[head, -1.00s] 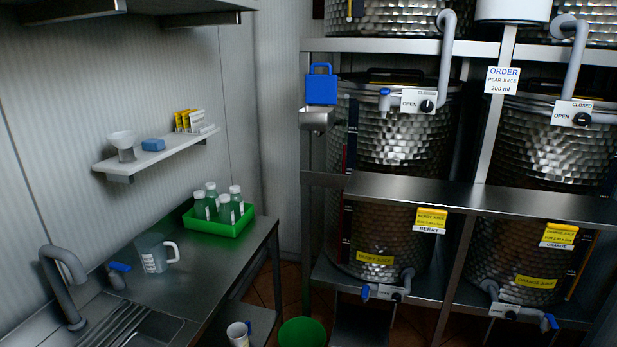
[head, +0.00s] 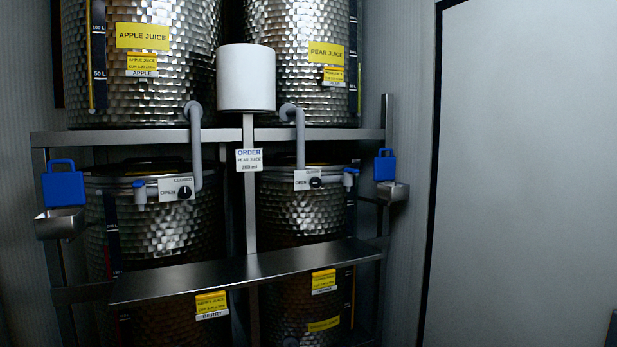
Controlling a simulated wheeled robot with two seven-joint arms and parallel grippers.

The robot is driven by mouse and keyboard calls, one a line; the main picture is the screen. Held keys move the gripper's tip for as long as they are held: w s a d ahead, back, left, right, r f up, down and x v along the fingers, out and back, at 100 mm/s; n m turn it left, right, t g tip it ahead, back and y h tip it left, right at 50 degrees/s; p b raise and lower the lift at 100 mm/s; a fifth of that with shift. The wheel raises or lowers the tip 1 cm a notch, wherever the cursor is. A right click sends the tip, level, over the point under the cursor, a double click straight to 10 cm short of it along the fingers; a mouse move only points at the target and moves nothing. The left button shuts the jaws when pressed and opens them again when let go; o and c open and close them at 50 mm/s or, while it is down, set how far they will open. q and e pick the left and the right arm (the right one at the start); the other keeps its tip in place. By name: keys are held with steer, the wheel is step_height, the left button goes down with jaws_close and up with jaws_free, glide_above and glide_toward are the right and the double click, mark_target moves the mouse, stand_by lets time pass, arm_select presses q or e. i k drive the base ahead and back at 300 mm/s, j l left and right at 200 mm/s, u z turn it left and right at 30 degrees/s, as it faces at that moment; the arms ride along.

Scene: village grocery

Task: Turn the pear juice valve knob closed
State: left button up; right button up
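The pear juice tank (head: 300,85) stands at the upper right of the rack, with a yellow PEAR JUICE label (head: 326,53). A grey pipe (head: 300,140) comes down from it to a white OPEN/CLOSED plate (head: 303,186). The dark pear juice valve knob (head: 316,182) sits on this plate, beside a blue-tipped tap fitting (head: 350,177). The knob is too small to read its setting. Neither of my grippers is in view.
The apple juice tank (head: 130,85), with its own valve knob (head: 185,192), is at left. A metal shelf (head: 240,270) crosses in front of the lower tanks. An order card (head: 249,160) reads pear juice. A pale panel (head: 530,170) fills the right.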

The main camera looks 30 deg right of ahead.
mark_target(315, 183)
steer(key=z, duration=1.1)
